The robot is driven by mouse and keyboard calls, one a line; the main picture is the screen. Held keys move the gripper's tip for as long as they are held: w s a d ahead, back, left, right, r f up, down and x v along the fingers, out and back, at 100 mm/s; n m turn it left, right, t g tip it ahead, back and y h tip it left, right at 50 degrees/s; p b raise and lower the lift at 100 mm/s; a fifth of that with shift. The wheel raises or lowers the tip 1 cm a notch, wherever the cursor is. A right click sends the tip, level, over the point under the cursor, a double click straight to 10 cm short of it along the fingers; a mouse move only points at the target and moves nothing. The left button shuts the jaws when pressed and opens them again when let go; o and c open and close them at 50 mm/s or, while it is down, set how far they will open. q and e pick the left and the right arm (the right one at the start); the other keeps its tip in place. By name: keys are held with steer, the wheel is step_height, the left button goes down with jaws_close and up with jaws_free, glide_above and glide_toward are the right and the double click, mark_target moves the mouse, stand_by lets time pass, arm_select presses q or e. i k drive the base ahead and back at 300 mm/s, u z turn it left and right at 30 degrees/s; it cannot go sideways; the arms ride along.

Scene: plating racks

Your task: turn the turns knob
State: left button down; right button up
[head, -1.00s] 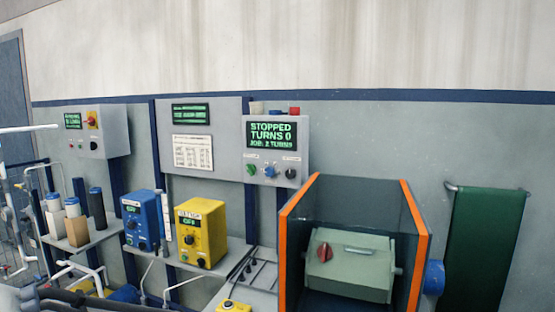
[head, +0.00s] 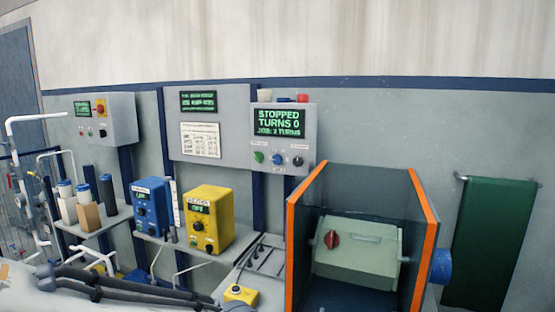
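A grey control box (head: 308,118) on the back wall has a screen (head: 279,122) reading "STOPPED, TURNS 0, JOB: 2 TURNS". Below the screen are a green control (head: 258,157), a blue knob (head: 277,159) and a dark knob (head: 297,161) in a row. Their small labels are too blurred to read, so I cannot tell which one is the turns knob. Neither gripper can be seen in the head view, and nothing touches the box.
An orange-edged enclosure (head: 430,245) holding a pale green barrel (head: 358,254) stands below right of the box. A yellow unit (head: 209,218) and a blue unit (head: 150,207) sit on a shelf at left. A green towel (head: 490,240) hangs at right.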

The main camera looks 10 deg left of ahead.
mark_target(276, 158)
steer(key=z, duration=0.15)
steer(key=k, duration=0.4)
steer(key=u, duration=1.75)
steer(key=i, duration=1.45)
steer(key=z, duration=1.1)
steer(key=i, duration=0.45)
steer(key=z, duration=0.45)
